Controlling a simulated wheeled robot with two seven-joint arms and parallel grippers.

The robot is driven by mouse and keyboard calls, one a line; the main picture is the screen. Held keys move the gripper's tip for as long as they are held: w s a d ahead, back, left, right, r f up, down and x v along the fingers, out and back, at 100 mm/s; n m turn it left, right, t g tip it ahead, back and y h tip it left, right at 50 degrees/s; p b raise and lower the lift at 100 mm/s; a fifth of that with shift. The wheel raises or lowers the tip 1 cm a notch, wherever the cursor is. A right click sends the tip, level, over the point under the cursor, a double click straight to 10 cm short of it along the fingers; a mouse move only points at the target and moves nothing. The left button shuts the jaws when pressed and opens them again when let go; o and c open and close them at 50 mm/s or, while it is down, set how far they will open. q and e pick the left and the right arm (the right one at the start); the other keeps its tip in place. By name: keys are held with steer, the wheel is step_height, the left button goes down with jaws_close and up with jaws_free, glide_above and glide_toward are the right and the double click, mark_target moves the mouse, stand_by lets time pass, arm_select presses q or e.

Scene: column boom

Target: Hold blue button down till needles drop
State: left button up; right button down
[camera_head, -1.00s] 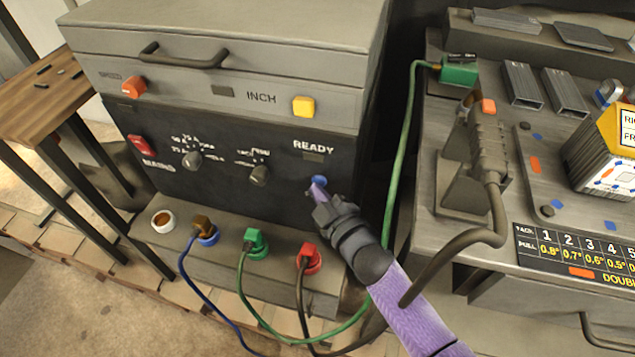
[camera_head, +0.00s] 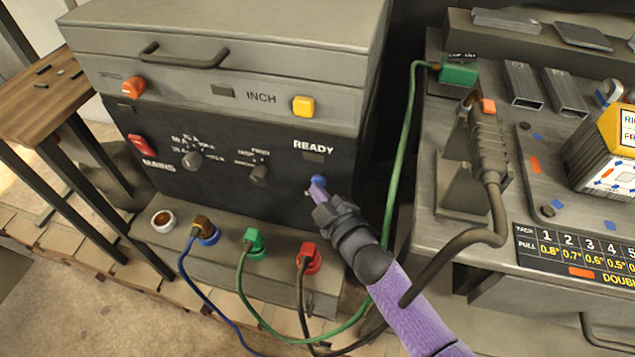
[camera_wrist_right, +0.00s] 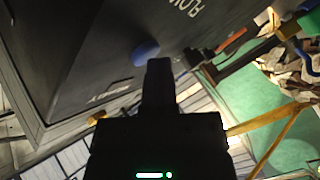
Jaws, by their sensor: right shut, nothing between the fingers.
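The blue button (camera_head: 318,180) is on the dark front panel of the machine, under the word READY. It also shows in the right wrist view (camera_wrist_right: 145,52), just beyond my fingertips. My right gripper (camera_head: 316,189) is shut and empty, with its tips at the lower edge of the button. I cannot tell whether the tips press on it or stop just short. My left gripper is in no view. No needles or gauge can be made out clearly.
Blue, green and red plugs (camera_head: 308,258) with cables sit on the ledge below. A steel bench (camera_head: 480,252) with a grey clamp stands at right.

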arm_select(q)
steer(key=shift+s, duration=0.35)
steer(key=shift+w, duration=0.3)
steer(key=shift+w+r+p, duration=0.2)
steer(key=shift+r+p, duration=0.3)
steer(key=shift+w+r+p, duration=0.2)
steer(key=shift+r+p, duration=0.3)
arm_select(e)
steer(key=s+a, duration=0.2)
steer(key=s, duration=0.4)
steer(key=shift+s, duration=0.25)
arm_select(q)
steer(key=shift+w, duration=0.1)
